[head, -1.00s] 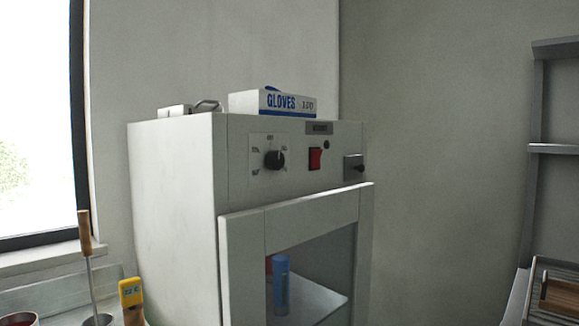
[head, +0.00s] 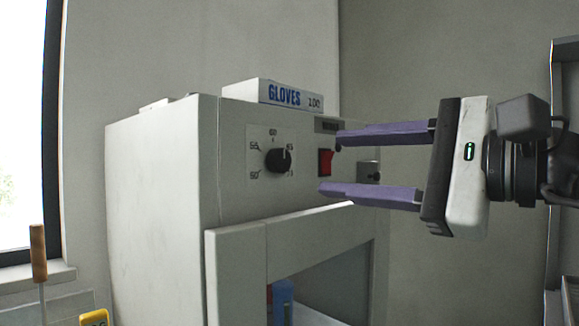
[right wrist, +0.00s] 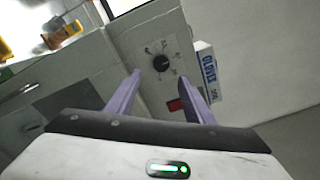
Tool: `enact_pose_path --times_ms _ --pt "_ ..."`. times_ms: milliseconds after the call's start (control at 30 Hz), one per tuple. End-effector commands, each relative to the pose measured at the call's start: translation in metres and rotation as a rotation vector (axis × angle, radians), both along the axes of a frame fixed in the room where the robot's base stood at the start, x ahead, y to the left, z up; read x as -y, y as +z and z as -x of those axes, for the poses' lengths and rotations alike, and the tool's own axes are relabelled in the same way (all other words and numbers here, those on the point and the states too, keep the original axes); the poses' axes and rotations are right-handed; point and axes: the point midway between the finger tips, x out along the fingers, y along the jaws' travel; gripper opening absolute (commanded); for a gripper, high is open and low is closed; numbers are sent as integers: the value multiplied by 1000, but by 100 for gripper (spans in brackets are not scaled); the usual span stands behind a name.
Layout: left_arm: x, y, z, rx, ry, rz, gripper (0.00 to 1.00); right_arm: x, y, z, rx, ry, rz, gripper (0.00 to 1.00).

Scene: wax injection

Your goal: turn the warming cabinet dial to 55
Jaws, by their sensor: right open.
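The warming cabinet (head: 160,200) is a white box with a glazed door below its control panel. Its black dial (head: 279,160) sits on a pale scale plate with marks such as 50, 55, 60 and 65; its pointer looks turned up and right, near 65. The dial also shows in the right wrist view (right wrist: 162,64), ahead of the fingers. My right gripper (head: 328,164) is open and empty, its purple fingers right of the dial, in front of the red switch, apart from the dial. In the right wrist view, the gripper (right wrist: 160,78) points at the panel. My left gripper is not in view.
A red switch (head: 325,162) and a latch block (head: 369,172) are on the panel right of the dial. A GLOVES box (head: 285,95) lies on top of the cabinet. A wooden-handled tool (head: 38,255) and a yellow device (head: 94,318) stand at lower left.

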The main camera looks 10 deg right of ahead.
Motion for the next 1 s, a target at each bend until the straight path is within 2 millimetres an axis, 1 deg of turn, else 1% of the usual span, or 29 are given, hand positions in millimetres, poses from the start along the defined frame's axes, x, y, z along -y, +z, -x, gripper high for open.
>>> enact_pose_path --times_ms 67,167,400,600,767,1000 --pt "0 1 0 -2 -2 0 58 -1 3 -4 9 -11 6 48" --pt "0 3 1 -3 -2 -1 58 -9 4 -16 7 -10 5 48" --pt "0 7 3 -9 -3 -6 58 -34 4 -53 5 -7 4 48" --pt "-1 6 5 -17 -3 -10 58 -49 3 -76 6 -7 4 48" --pt "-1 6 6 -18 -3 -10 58 -54 2 -84 7 -7 5 48" --pt "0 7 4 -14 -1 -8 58 -55 2 -85 7 -8 5 48"
